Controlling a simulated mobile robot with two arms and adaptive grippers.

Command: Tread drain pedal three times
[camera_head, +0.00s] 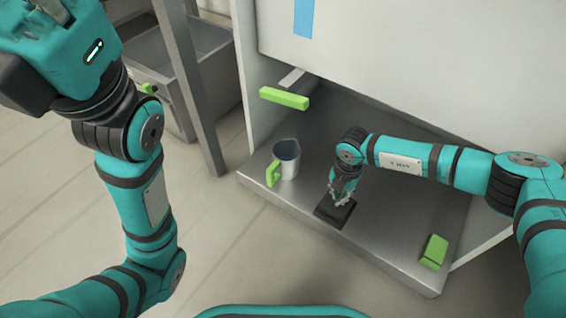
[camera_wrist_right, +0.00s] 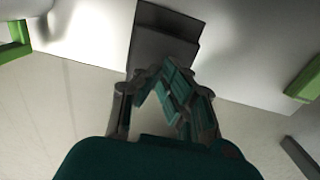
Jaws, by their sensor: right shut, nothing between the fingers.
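A flat dark pedal (camera_head: 326,213) sits at the front edge of the grey metal platform (camera_head: 385,235). It also shows in the right wrist view as a dark plate (camera_wrist_right: 163,48) beyond my fingers. My right gripper (camera_head: 340,198) points down right over this pedal, with its fingertips at or just above it; I cannot tell whether they touch. The fingers are shut and empty, and they also show in the right wrist view (camera_wrist_right: 170,75). They hide part of the pedal.
A grey jug (camera_head: 288,160) with a green handle stands on the platform left of my right gripper. A green bar (camera_head: 284,98) sticks out behind it. A green block (camera_head: 433,252) sits at the platform's right front. A grey basin (camera_head: 165,70) stands at the left.

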